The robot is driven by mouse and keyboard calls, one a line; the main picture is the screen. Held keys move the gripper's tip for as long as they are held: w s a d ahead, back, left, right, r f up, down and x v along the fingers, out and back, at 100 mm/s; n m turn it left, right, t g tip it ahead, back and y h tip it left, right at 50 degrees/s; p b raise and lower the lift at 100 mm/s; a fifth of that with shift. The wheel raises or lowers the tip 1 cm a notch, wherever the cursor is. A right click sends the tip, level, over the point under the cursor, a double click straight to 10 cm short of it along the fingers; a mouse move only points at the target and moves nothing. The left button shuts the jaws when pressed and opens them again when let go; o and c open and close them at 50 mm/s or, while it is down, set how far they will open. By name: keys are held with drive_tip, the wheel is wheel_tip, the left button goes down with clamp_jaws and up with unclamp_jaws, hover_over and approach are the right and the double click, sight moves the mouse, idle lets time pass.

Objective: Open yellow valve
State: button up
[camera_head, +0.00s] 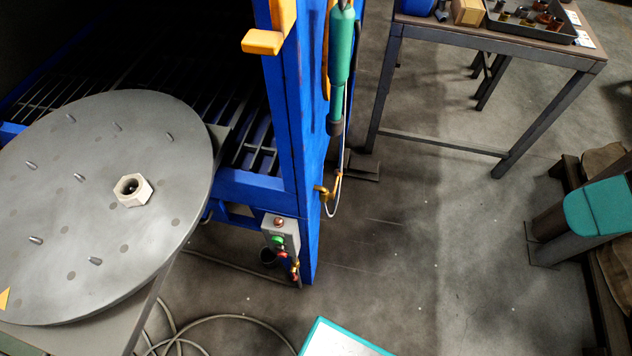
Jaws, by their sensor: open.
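A small yellow-brass valve fitting (324,191) sits low on the side of the blue cabinet post, with a thin pale hose curving beside it. It is too small to tell how its handle is turned. A second group of small red and yellow fittings (294,267) hangs below the grey control box (281,234), near the foot of the post. I cannot tell for sure which of these is the task's valve. My gripper is not in view.
The blue cabinet post (290,130) carries a yellow handle (262,42) and a green tool (341,55). A round grey plate (100,215) stands at left. A workbench (480,38) is at the back right. A hose (205,318) lies on the floor; the middle floor is clear.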

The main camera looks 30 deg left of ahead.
drive_tip(key=w+a+f+m+y+b, duration=0.1)
drive_tip(key=w+a+f+y+b, duration=0.15)
drive_tip(key=f+b, duration=0.5)
drive_tip(key=w+a+f+m+y+b, duration=0.1)
drive_tip(key=a+f+y+b, duration=0.1)
drive_tip(key=a+f+b, duration=0.4)
drive_tip(key=w+a+f+y+b, duration=0.1)
drive_tip(key=f+y+b, duration=0.1)
drive_tip(key=f+b, duration=0.7)
drive_tip(key=m+t+y+b, duration=0.2)
drive_tip(key=m+y+b, duration=0.35)
drive_tip(key=b, duration=0.45)
approach(337, 178)
drive_tip(key=shift+m+t+h, duration=0.25)
drive_tip(key=shift+t+h, duration=0.05)
drive_tip(key=shift+h, duration=0.1)
drive_tip(key=b+x, duration=0.1)
drive_tip(key=x, duration=0.9)
drive_tip(key=shift+s+r, duration=0.1)
drive_tip(key=shift+s, duration=0.05)
clamp_jaws()
